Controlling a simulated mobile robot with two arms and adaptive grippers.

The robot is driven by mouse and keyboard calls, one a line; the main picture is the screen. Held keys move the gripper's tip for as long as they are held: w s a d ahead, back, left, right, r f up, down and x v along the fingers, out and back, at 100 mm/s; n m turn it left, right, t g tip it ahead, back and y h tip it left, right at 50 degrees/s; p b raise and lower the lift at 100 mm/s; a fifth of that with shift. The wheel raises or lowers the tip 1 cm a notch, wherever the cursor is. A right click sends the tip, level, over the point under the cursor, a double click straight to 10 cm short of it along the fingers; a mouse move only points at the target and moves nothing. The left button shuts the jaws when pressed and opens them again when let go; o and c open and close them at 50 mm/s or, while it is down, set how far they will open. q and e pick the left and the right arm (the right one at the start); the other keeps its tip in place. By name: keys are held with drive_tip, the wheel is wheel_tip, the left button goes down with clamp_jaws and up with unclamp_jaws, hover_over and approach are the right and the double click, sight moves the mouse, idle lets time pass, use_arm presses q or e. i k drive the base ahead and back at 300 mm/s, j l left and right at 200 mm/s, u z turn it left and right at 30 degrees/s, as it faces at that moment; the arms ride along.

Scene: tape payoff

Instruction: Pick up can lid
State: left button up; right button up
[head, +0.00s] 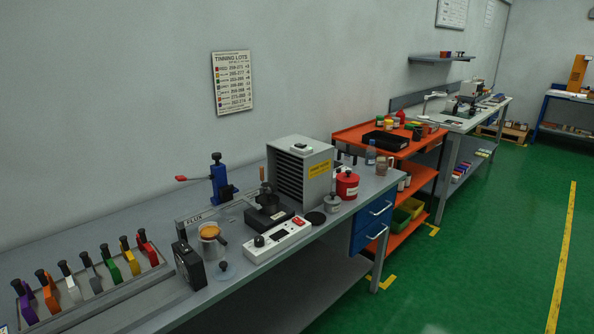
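A workbench (150,215) runs along the wall in the head view. A small round grey-blue disc with a knob (226,270) lies flat near its front edge, beside a glass jar (211,242) with an orange-brown top. A flat black disc (315,218) lies farther right. A red can (347,185) with a dark top stands upright near the bench's right end, next to a smaller grey can (332,203). I cannot tell for sure which of these is the can lid. Neither of my grippers shows.
A rack of coloured-handled tools (90,275) fills the bench's left end. A black box (189,265), a white control unit (277,240) and a grey vented cabinet (300,172) crowd the middle. An orange cart (352,135) stands beyond. The green floor (480,260) at right is clear.

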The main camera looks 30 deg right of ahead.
sight(348, 176)
drive_tip(key=i+l+u, duration=0.1)
drive_tip(key=l+u, duration=0.2)
drive_tip(key=l, duration=0.65)
drive_tip(key=l+u, duration=0.3)
drive_tip(key=l, duration=0.65)
drive_tip(key=k+l+u, duration=0.1)
drive_tip(key=l+u, duration=0.25)
drive_tip(key=l, duration=0.6)
